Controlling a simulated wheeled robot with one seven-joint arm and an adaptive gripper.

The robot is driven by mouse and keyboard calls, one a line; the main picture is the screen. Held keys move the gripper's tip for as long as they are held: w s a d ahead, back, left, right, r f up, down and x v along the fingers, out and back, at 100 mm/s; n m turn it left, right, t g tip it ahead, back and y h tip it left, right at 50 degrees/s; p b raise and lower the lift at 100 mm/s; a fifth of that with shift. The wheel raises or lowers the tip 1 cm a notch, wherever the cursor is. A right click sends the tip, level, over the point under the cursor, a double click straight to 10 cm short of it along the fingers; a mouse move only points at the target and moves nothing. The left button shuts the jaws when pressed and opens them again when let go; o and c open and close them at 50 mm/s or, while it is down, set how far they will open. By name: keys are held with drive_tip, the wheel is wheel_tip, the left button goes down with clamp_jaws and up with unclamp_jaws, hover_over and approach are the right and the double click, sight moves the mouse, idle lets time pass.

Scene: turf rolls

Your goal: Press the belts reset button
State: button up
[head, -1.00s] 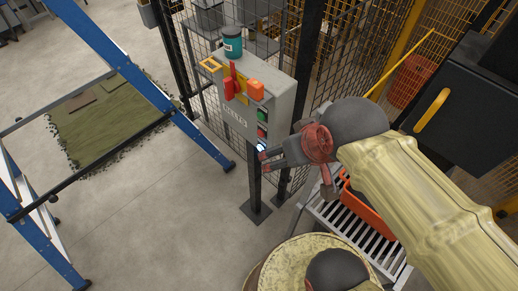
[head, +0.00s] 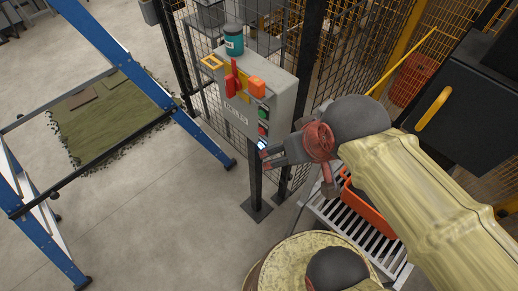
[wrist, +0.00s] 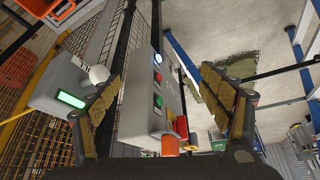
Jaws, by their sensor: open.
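A grey control box (head: 278,97) stands on a dark post in the head view. Its side face carries a green button (head: 263,112), a red button (head: 262,128) and a lit bluish-white button (head: 262,144). My gripper (head: 266,158) is open and empty, with its fingertips close to the lit button. In the wrist view the lit button (wrist: 157,58), red button (wrist: 158,77) and green button (wrist: 158,101) show in a column between my spread fingers (wrist: 165,85). No label naming the belts reset button is readable. Contact with the box cannot be made out.
A teal canister (head: 233,40) stands on the box, with red and orange fittings on its front. Mesh fencing (head: 335,50) stands behind. A blue frame (head: 140,85) is at left. A slatted conveyor (head: 345,228) holding an orange crate (head: 368,208) lies below my arm.

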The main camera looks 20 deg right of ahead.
drive_tip(key=shift+c, duration=0.6)
drive_tip(key=c, duration=1.9)
clamp_jaws()
